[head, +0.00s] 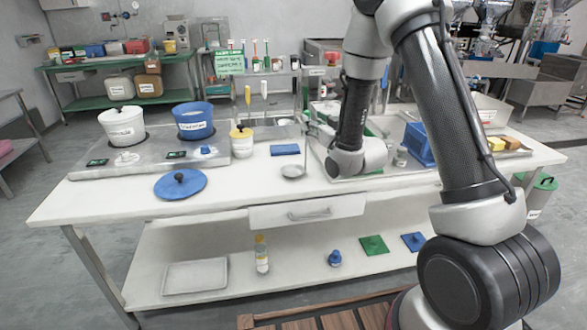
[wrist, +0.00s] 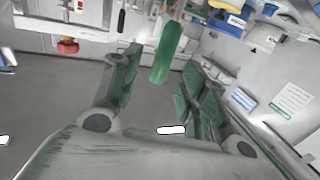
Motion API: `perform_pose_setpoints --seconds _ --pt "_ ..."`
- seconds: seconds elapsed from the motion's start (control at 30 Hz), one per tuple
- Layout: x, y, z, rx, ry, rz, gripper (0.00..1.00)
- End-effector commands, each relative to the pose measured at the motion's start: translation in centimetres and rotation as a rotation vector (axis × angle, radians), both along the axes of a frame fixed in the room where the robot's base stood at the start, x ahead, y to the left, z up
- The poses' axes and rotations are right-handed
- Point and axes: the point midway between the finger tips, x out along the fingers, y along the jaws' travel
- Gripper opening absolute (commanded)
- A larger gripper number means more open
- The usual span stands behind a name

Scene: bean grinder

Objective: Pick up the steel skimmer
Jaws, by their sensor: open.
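The steel skimmer (head: 293,170) is on the white worktable in the head view. Its round bowl lies near the middle of the table, left of my arm's lower joint, and a thin handle seems to rise from it. In the wrist view my gripper (wrist: 161,60) is open, with two green-padded fingers apart. A long green object shows between and beyond the fingertips; I cannot tell what it is or how far away. The skimmer is not clearly identifiable in the wrist view. In the head view my arm hides the gripper's fingers.
The table (head: 110,200) also holds a blue lid (head: 180,186), a blue cloth (head: 285,150), a yellow-lidded jar (head: 242,143), white (head: 122,127) and blue (head: 193,122) tubs, and a blue crate (head: 419,145). The front centre of the tabletop is clear.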

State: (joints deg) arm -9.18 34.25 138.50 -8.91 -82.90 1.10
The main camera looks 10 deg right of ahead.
Motion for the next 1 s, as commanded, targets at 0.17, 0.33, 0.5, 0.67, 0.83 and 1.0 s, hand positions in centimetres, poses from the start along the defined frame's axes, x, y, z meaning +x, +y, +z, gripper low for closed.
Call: perform_pose_setpoints --seconds 0.17,0.33,0.5,0.67,0.83,1.0 --pt "2.7 1.1 -0.1 0.0 0.0 0.0 0.44" --pt "4.2 1.6 -0.1 0.001 0.0 -0.001 0.44" --pt "4.2 1.6 -0.1 0.001 0.001 -0.001 0.44" --pt "4.2 1.6 -0.1 0.001 0.001 -0.001 0.22" --pt "4.2 1.6 -0.1 0.0 0.001 -0.001 0.0" --pt "4.2 1.6 0.0 0.0 0.0 -0.001 0.0"
